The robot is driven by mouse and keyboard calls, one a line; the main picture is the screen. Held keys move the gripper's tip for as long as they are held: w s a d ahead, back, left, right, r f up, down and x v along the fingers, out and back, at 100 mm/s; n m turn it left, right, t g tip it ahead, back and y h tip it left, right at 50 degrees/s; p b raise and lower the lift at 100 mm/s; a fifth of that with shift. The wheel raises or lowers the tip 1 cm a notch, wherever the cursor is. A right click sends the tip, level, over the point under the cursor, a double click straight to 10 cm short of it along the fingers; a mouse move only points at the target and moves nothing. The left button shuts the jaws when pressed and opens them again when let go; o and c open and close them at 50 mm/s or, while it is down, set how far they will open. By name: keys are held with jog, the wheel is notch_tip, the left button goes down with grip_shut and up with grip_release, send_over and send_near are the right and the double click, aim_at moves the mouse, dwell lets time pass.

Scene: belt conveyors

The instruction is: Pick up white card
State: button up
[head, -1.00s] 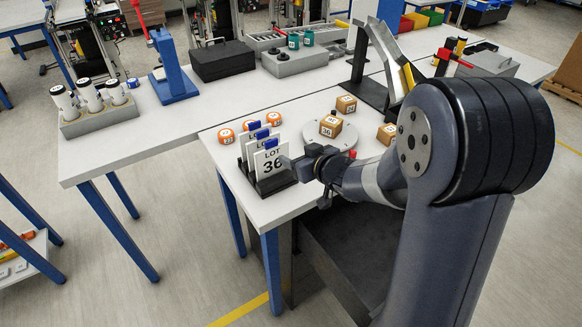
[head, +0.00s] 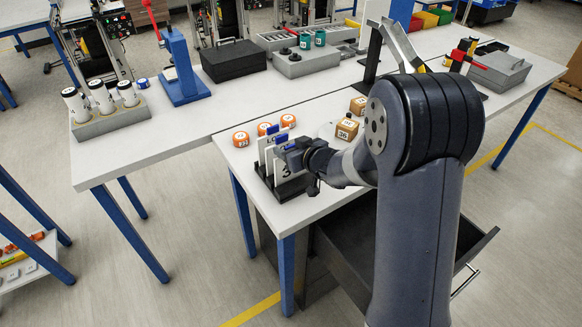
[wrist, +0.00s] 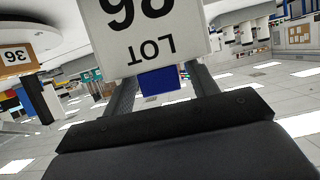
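White cards with blue top tabs stand upright in a black rack (head: 292,190) near the table's left front corner. The front white card (head: 285,171) is partly covered by my gripper (head: 284,154) in the head view. The fingertips are hidden behind the card. Another white card (head: 262,150) stands behind it.
Orange round pieces (head: 265,128) sit behind the rack. Wooden cubes (head: 347,129) stand to the right, partly near my arm. A grey holder (head: 112,118) with white bottles and a blue press (head: 182,70) are on the back table. A drawer (head: 462,245) hangs open below.

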jog(key=c, duration=1.1)
jog(key=shift+c, duration=0.2)
